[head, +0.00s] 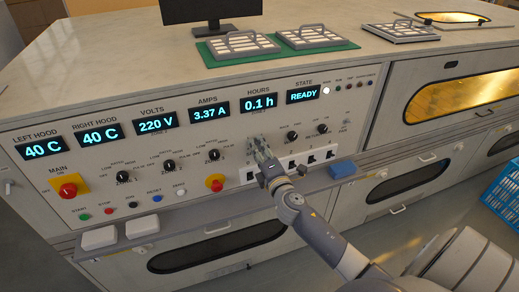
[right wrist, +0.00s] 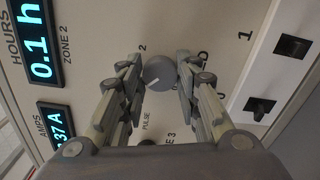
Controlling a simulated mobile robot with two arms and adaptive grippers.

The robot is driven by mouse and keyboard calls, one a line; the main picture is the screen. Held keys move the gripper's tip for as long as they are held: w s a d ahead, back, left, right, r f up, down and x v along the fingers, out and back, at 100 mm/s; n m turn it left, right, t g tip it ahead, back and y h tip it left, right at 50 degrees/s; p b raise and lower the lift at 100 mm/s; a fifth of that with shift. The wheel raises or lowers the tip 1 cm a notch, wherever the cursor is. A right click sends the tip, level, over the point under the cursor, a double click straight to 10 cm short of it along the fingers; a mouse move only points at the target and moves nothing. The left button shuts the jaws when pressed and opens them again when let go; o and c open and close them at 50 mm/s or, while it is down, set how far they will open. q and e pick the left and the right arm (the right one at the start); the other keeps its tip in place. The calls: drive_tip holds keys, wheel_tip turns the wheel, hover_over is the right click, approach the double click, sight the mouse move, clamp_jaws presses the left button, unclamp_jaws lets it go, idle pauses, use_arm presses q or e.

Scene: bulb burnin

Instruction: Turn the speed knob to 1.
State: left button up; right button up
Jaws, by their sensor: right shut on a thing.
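The speed knob (right wrist: 158,72) is a small round grey knob with a white pointer line, seen in the right wrist view. Its pointer slants toward the lower left of that picture. A mark "2" is printed above and left of it; another mark to its right is partly covered by a finger. My right gripper (head: 262,152) is shut on the knob, one finger on each side, and hides it in the head view. The knob's mark 1 cannot be made out. My left gripper is not in view.
The control panel (head: 225,133) has blue displays, zone knobs and a red main switch (head: 68,190) on yellow. Black rocker switches (head: 312,158) sit just below and right of my gripper. A blue block (head: 343,169) lies on the ledge. A blue crate (head: 503,195) stands far right.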

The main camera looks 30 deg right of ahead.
drive_tip(key=o, duration=1.1)
drive_tip(key=shift+c, duration=0.2)
drive_tip(key=v, duration=1.2)
drive_tip(key=shift+f, duration=0.1)
drive_tip(key=s+a+f+m+g+y, duration=0.1)
drive_tip(key=s+a+f+m+g, duration=0.2)
drive_tip(key=f, duration=0.9)
drive_tip(key=s+f+m+g+y, duration=0.1)
drive_tip(key=s+f+m+g, duration=0.3)
drive_tip(key=f, duration=0.9)
drive_tip(key=s+a+f+m+g+y, duration=0.15)
drive_tip(key=s+f, duration=0.35)
drive_tip(key=f, duration=0.7)
drive_tip(key=s+a+f+m+g, duration=0.2)
drive_tip(key=s+f, duration=0.4)
drive_tip(key=s, duration=0.3)
drive_tip(key=s+a+f+m+g, duration=0.2)
drive_tip(key=s+f, duration=0.4)
drive_tip(key=s, duration=0.4)
drive_tip(key=s+a+f+m+g, duration=0.2)
drive_tip(key=s+f, duration=0.4)
drive_tip(key=s, duration=0.4)
drive_tip(key=shift+a+m+g+y, duration=0.35)
drive_tip(key=shift+m+g+y, duration=0.1)
drive_tip(key=shift+g, duration=0.5)
